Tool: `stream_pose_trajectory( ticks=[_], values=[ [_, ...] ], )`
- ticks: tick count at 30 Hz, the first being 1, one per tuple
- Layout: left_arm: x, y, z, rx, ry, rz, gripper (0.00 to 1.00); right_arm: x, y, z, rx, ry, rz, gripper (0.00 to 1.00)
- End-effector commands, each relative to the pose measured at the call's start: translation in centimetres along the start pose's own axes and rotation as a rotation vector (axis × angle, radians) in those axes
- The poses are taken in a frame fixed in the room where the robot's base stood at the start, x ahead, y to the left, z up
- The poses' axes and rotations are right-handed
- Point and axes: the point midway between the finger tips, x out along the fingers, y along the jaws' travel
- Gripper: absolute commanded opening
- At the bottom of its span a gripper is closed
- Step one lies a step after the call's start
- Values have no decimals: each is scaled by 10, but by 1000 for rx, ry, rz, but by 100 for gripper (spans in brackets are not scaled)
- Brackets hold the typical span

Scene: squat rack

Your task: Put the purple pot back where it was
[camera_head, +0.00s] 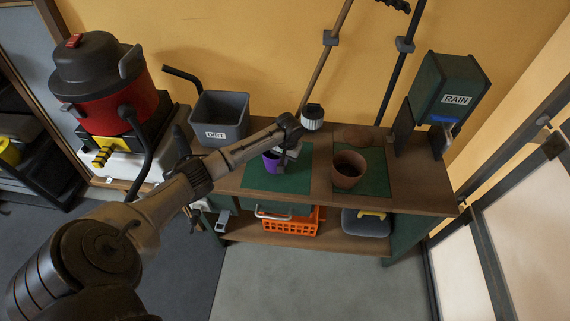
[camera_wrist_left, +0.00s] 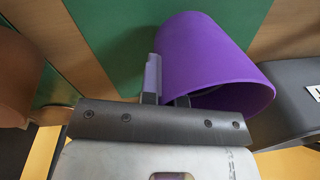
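The purple pot (camera_head: 270,161) is at the left green mat (camera_head: 263,180) on the wooden bench, partly hidden by my left gripper (camera_head: 283,157). In the left wrist view the purple pot (camera_wrist_left: 208,55) shows large, its open rim towards the camera. My left gripper (camera_wrist_left: 167,92) has one finger outside the wall and the other at the rim's inner side, close together, pinching the wall. I cannot tell whether the pot's base touches the mat. A terracotta pot (camera_head: 347,170) stands on the right green mat (camera_head: 375,176). My right gripper is not in view.
Two long handles (camera_head: 325,55) lean on the wall behind. An orange basket (camera_head: 290,222) sits on the lower shelf. A red vacuum (camera_head: 108,85) is at left.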

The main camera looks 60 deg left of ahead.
Motion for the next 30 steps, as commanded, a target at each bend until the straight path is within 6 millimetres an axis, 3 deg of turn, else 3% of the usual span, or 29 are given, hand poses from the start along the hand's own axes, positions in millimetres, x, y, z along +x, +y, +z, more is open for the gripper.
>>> stream_pose_trajectory(
  ticks=[6,18,27,30],
  values=[
    [27,2,0,0,1,-1,0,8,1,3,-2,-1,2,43],
    [30,3,1,0,1,0,0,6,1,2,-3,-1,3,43],
    [31,3,1,0,0,-1,28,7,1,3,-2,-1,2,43],
    [31,3,1,0,0,-1,28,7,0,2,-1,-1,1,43]
  ],
)
